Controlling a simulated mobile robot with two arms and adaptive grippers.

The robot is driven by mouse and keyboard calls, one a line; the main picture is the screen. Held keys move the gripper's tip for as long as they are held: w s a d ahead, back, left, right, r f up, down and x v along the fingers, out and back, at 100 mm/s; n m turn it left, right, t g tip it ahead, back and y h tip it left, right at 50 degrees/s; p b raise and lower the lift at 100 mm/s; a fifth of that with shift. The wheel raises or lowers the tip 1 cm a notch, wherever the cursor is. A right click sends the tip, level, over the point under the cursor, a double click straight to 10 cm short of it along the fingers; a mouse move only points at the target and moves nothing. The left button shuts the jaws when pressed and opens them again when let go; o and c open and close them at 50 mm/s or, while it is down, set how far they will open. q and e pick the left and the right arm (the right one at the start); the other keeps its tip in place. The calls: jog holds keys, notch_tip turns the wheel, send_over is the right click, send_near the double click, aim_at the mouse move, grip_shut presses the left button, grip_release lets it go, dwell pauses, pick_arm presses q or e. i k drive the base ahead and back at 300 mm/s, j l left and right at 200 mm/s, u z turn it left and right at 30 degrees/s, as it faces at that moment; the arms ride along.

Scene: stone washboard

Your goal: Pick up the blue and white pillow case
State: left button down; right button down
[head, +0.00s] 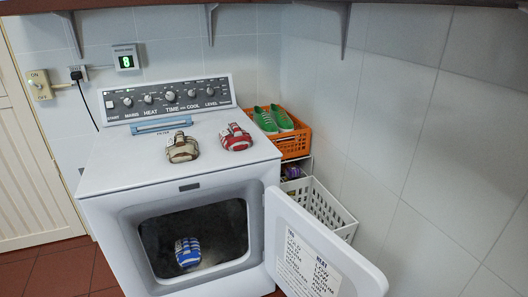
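A blue and white striped bundle (188,252), which looks like the pillow case, lies inside the drum of the white dryer (140,222). It rests on the drum's floor, left of the middle of the opening. The dryer door (318,255) is swung open to the right, so the bundle shows through the opening. Neither of my grippers shows in the head view.
A brown and white bundle (182,148) and a red and white bundle (236,138) lie on the dryer top. An orange crate (294,145) with green shoes (273,120) stands above a white basket (325,208) at the right. The open door juts forward. Red tiled floor (62,272) is free at front left.

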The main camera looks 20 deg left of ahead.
aim_at(187, 252)
jog(key=u, duration=1.3)
jog(key=i+j, duration=0.1)
